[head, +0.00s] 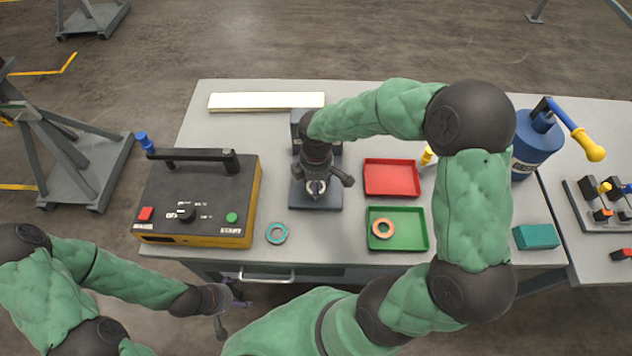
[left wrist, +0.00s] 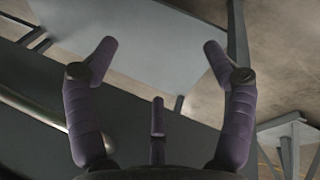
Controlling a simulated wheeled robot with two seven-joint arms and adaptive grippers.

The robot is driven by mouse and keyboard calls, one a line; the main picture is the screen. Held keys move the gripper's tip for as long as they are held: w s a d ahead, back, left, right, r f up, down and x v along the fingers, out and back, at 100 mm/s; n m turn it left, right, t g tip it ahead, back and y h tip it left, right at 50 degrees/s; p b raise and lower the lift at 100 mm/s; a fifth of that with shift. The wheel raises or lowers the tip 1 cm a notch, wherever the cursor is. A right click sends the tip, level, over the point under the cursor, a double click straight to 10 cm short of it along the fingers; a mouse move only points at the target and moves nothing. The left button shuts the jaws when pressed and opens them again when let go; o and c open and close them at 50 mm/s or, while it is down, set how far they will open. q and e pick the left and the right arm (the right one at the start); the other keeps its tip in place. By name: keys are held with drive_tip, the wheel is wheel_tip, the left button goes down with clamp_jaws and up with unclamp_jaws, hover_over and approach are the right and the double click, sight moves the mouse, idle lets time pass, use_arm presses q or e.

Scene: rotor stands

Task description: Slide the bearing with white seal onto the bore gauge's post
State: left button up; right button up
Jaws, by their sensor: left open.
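The bore gauge (head: 326,205) is a dark stand on the middle of the table, with a flat base. My right gripper (head: 318,182) is directly over its base and hides most of the post. A small pale, silvery round piece (head: 316,187) shows between its fingers; I cannot tell whether it is the bearing with white seal or the post's top, nor whether the fingers grip it. My left gripper (head: 231,312) is open and empty, low in front of the table's front edge. The left wrist view shows its spread fingers (left wrist: 160,75) with nothing between them.
An orange ring (head: 383,229) lies in the green tray (head: 412,245), below the red tray (head: 392,178). A black-and-yellow tester (head: 200,195) stands left. A teal block (head: 536,237) and blue press (head: 533,150) are right.

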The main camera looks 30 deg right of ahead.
drive_tip(key=shift+f, duration=0.1)
idle(0.3)
drive_tip(key=o, duration=1.1)
drive_tip(key=shift+o, duration=0.2)
drive_tip(key=shift+o, duration=1.3)
drive_tip(key=shift+r+p, duration=3.7)
drive_tip(key=shift+r, duration=0.8)
drive_tip(key=shift+r, duration=0.1)
